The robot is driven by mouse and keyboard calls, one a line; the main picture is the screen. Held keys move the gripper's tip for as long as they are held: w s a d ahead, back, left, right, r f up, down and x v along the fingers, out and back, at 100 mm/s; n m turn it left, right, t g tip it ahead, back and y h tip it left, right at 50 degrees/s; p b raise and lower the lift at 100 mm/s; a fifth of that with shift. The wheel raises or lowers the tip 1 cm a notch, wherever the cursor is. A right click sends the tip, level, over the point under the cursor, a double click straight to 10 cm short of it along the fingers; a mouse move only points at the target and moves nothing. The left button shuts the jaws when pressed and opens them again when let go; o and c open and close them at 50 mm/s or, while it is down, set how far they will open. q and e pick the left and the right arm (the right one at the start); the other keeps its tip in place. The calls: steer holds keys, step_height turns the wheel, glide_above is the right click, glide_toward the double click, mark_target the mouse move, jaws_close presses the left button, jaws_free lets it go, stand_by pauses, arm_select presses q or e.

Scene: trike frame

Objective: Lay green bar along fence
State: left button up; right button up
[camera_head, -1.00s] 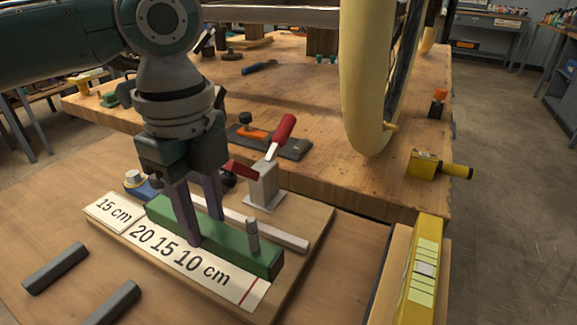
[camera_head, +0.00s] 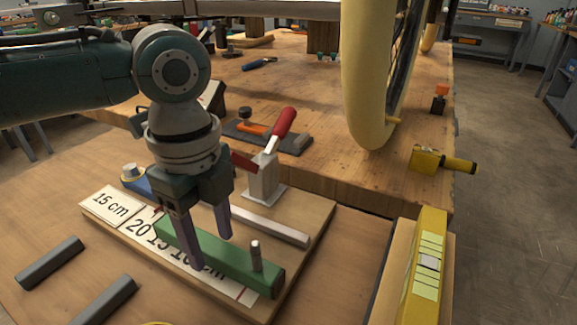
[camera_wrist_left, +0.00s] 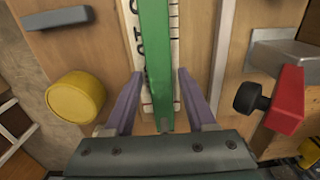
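The green bar (camera_head: 222,259) lies on the wooden board (camera_head: 318,222), over part of the printed length label (camera_head: 110,204). The fence, a pale strip (camera_head: 270,225), runs behind the bar with a gap between them. A grey peg (camera_head: 256,257) stands up at the bar's right end. My left gripper (camera_head: 208,250) straddles the bar near its middle. In the left wrist view its fingers (camera_wrist_left: 160,98) are apart, with narrow gaps on both sides of the green bar (camera_wrist_left: 157,50). My right gripper is not in view.
A toggle clamp with a red handle (camera_head: 283,127) stands behind the fence. Two dark grey bars (camera_head: 50,262) lie at the front left. A yellow level (camera_head: 425,265) stands at right. A pale yellow tyre (camera_head: 365,80) rises behind.

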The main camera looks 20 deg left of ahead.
mark_target(212, 244)
arm_select(q)
steer(key=shift+o, duration=0.7)
steer(key=shift+r, duration=0.1)
step_height(212, 244, up, 12)
steer(key=p, duration=0.3)
steer(key=s+d+f+n+t+h, duration=0.25)
steer(key=s+d+f+n, duration=0.4)
steer(key=d, duration=0.35)
steer(key=s+a+n, duration=0.2)
steer(key=s+n, duration=0.1)
steer(key=s+a+n+y, duration=0.1)
steer(key=s+a+n, duration=0.1)
steer(key=s+n, duration=0.1)
steer(key=s+a+f+n+t+y, duration=0.1)
steer(key=s+a+n, duration=0.2)
steer(key=n, duration=0.1)
steer(key=shift+s+n, duration=0.25)
steer(key=shift+n, duration=0.1)
